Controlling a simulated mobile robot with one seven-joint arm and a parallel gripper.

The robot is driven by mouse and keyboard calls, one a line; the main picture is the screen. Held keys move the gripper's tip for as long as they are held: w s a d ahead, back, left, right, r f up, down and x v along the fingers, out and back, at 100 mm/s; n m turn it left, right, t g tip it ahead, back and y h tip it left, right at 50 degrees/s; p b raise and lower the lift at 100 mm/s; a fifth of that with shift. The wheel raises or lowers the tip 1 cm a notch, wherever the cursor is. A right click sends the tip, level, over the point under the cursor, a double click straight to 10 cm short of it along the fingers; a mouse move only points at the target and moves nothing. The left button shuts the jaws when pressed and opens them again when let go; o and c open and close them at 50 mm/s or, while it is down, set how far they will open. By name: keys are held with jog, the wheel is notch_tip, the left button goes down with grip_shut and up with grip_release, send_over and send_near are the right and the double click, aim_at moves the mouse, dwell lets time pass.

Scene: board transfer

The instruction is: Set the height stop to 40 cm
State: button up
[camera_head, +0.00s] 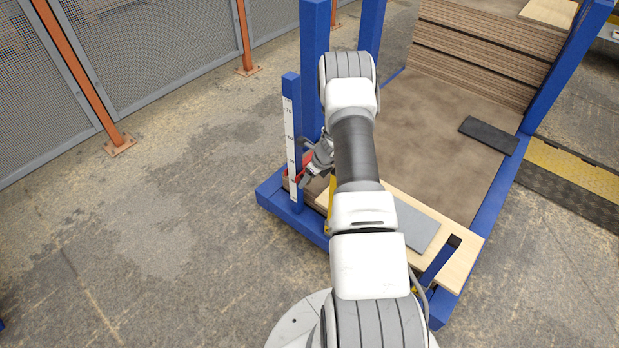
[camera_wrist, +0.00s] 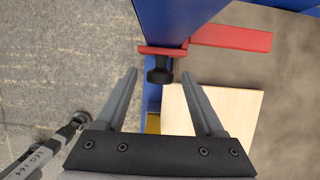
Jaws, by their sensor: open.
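The height stop is a red bracket (camera_head: 300,175) low on a blue post (camera_head: 291,90) with a white scale strip (camera_head: 290,148). The scale's numbers are too small to read the height surely. In the wrist view the red bracket (camera_wrist: 228,38) crosses the blue post, and a black knob (camera_wrist: 158,70) hangs from it. My gripper (camera_wrist: 158,76) is open, one finger on each side of the knob and apart from it in the picture. How deep the knob sits between the fingers cannot be told. In the head view my gripper (camera_head: 313,172) is beside the post, partly hidden by my arm.
A pale wooden board (camera_head: 465,252) and a grey plate (camera_head: 418,228) lie at the blue frame's front. Brown boards (camera_head: 480,50) are stacked at the back, and a dark plate (camera_head: 488,135) lies at the right. The floor left of the post is clear up to the mesh fence (camera_head: 150,50).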

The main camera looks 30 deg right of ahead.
jog(key=p+v, duration=0.5)
jog(key=v, duration=1.2)
jog(key=shift+r+p, duration=0.2)
jog(key=shift+p, duration=0.1)
jog(key=shift+s+f, duration=0.1)
jog(key=shift+s, duration=0.05)
